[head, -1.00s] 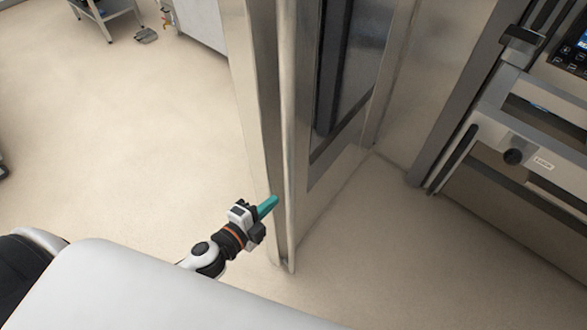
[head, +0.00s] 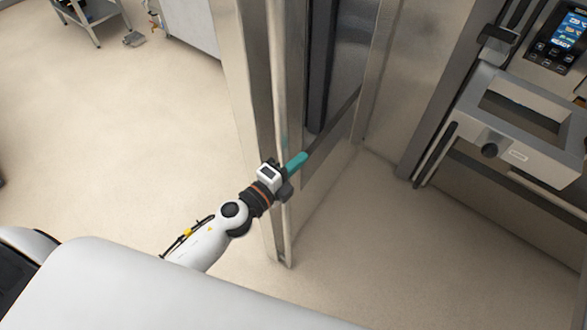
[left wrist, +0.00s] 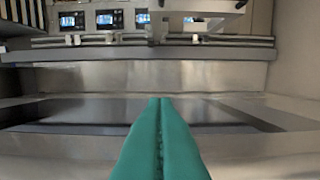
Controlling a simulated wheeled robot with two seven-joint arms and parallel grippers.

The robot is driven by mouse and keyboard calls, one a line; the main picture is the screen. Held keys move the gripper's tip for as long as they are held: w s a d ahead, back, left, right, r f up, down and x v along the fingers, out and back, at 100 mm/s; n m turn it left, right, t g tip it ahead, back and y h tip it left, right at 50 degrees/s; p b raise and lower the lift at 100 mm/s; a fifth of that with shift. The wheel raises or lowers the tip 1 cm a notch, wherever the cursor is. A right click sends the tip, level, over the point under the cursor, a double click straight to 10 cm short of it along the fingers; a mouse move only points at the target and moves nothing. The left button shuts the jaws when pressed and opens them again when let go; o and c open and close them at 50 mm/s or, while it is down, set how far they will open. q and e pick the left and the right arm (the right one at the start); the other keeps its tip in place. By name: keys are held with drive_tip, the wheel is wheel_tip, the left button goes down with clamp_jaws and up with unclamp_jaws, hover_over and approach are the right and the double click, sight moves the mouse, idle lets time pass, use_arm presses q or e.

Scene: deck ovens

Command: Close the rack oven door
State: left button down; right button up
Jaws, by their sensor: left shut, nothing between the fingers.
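The rack oven door (head: 338,158) is a tall steel panel with a dark window. It stands open, swung out from the steel frame behind it. Its upright free edge (head: 283,222) is towards me, just below my gripper in the picture. My left gripper (head: 298,161) has teal fingers pressed together with nothing between them. It overlaps the door near that edge in the head view, and I cannot tell whether it touches. The shut fingers (left wrist: 160,140) also fill the lower middle of the left wrist view. My right gripper is not in view.
A steel deck oven (head: 525,125) with a lit display (head: 569,32) stands at the right. Pale floor (head: 390,240) is clear between it and the door. A wide stretch of floor (head: 120,130) is also open at the left, with a steel table (head: 92,15) at the back.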

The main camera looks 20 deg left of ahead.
use_arm(q)
drive_tip(key=shift+a, duration=1.15)
drive_tip(key=shift+a, duration=0.1)
